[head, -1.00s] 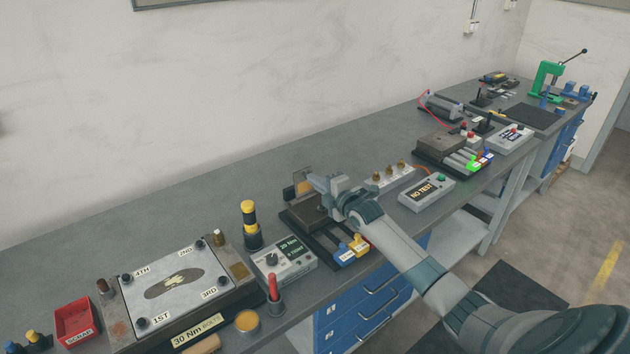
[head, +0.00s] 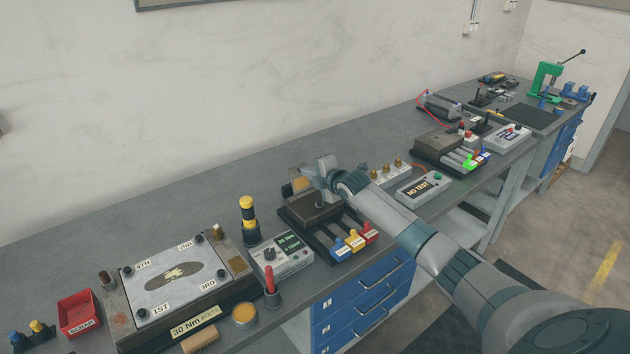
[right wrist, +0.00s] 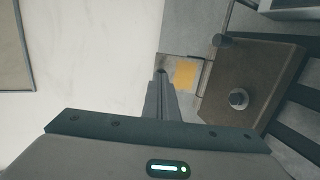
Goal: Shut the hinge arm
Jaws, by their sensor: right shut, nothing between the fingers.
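The fixture has a dark base with a brown block (head: 322,207) on it; the block also shows in the right wrist view with a round bolt (right wrist: 238,97). At its rear stands a grey plate with an orange patch (head: 303,184), which looks like the raised hinge arm. In the right wrist view the patch (right wrist: 185,73) lies just right of my fingertips. My right gripper (head: 316,174) is shut and empty, above the back of the fixture and beside the plate. I cannot tell whether it touches the plate. My left gripper is not in view.
Blue, yellow and red tabs (head: 354,239) sit at the fixture's front. A green-screen meter (head: 283,257) and yellow-black cylinder (head: 249,220) stand to its left. A NO TEST box (head: 424,188) and brass-topped strip (head: 388,175) stand to its right. The bench behind is clear.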

